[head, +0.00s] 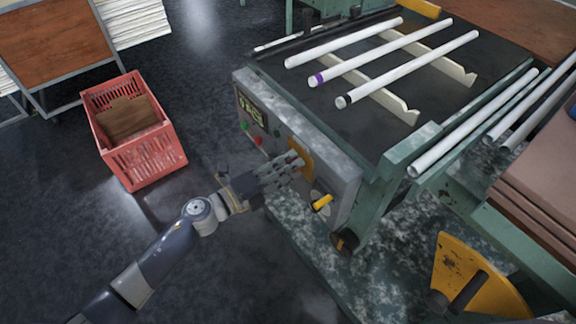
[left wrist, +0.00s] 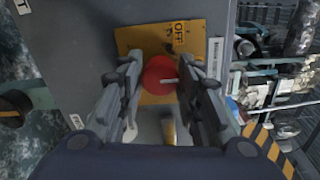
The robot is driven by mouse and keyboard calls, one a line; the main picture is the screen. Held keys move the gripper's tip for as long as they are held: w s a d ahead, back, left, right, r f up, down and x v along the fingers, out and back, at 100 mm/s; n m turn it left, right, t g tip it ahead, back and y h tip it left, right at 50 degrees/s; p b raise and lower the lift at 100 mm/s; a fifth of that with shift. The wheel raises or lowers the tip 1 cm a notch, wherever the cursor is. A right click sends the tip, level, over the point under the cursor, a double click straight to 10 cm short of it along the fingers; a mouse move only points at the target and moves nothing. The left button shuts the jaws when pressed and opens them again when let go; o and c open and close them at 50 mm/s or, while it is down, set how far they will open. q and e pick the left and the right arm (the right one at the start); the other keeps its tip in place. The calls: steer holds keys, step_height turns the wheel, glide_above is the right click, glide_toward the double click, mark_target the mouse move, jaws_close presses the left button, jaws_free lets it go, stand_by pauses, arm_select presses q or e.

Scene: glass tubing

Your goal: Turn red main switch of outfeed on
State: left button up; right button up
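The red main switch (left wrist: 158,73) is a round red knob on a yellow plate (left wrist: 127,38) in the left wrist view. A pale mark on the knob points to the right in that view, and an "OFF" label (left wrist: 180,33) sits above it. The yellow plate also shows on the machine's front panel in the head view (head: 306,163). My left gripper (head: 292,164) is at this plate. In the left wrist view its fingers (left wrist: 158,72) are apart, one on either side of the knob; I cannot tell whether they touch it. My right gripper is not in view.
A yellow lever (head: 322,203) sits just below the plate, close to my fingers. Green and red buttons (head: 258,141) are on the panel to the left. White tubes (head: 375,62) lie on the machine's top. A red crate (head: 146,160) stands on the floor at left.

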arm_select(q)
steer(key=shift+o, duration=1.2)
steer(key=shift+a, duration=0.1)
steer(key=v, duration=1.2)
steer(key=shift+f, duration=0.1)
